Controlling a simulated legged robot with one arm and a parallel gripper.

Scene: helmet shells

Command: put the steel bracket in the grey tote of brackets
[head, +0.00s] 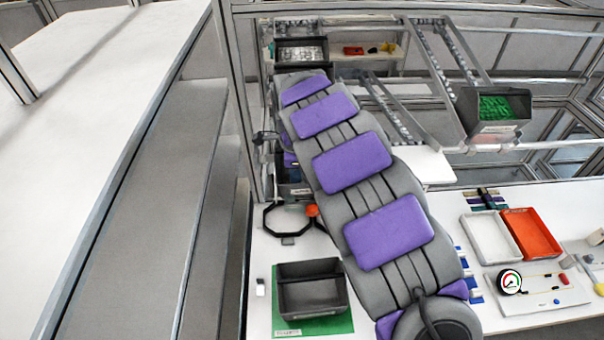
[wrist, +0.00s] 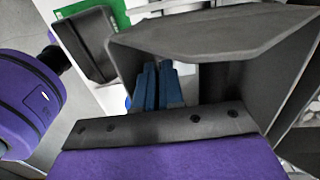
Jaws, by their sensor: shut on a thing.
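My gripper (wrist: 160,127) shows in the wrist view as a purple body with a dark bolted lip. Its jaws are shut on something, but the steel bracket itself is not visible.
A white tray (head: 488,238) and an orange tray (head: 530,233) are at right. A bin of green pieces (head: 492,128) hangs on the frame.

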